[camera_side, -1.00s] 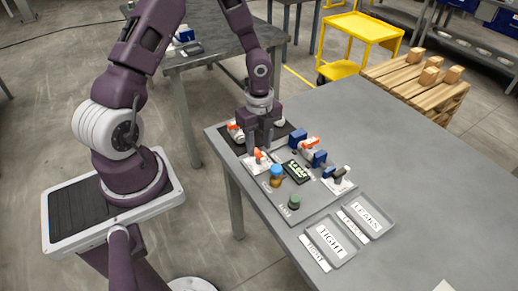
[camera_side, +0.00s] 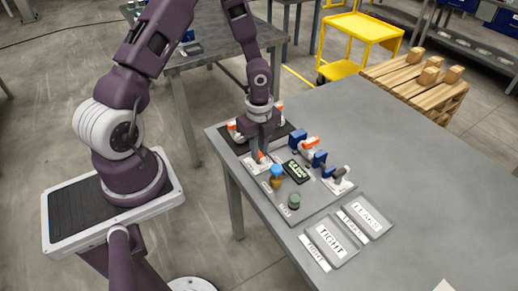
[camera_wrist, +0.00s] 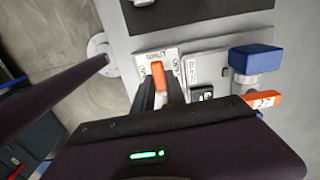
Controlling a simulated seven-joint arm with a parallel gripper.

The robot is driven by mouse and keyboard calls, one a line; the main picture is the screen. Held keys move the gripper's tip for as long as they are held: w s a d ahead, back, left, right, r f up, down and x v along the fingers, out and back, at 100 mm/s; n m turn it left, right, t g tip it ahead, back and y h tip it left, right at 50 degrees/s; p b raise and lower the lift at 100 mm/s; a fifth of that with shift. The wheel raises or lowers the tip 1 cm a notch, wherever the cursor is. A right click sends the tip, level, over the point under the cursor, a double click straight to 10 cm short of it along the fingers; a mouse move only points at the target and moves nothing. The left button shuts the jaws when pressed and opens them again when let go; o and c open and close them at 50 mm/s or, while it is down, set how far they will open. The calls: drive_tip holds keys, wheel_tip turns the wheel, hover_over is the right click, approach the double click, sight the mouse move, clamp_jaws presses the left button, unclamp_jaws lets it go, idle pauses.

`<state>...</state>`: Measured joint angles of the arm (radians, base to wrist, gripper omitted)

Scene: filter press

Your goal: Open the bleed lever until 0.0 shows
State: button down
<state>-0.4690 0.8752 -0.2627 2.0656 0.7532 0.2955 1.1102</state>
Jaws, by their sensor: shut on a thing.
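The orange lever (camera_wrist: 158,76) stands on a small white plate (camera_side: 254,166) with printed marks at the front left of the grey panel; it also shows in the side view (camera_side: 261,156). My gripper (camera_wrist: 160,88) is shut on this lever, one dark finger on each side of it. In the side view my gripper (camera_side: 259,150) reaches down onto the lever from above. The dark display (camera_side: 296,171) with pale green digits lies right of the lever; I cannot read its value. In the wrist view my gripper partly hides the display (camera_wrist: 203,95).
A blue-capped brass fitting (camera_side: 276,175) and a green knob (camera_side: 294,201) stand close by on the panel. Blue blocks and orange-tagged fittings (camera_side: 309,143) stand behind. Trays marked TIGHT (camera_side: 331,243) and LEAKS (camera_side: 367,217) lie front right.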

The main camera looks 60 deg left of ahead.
drive_tip(key=n, duration=0.8)
drive_tip(key=shift+n, duration=0.4)
drive_tip(key=n, duration=0.4)
drive_tip(key=shift+n, duration=2.5)
drive_tip(key=c, duration=1.4)
unclamp_jaws()
drive_tip(key=shift+o, duration=0.2)
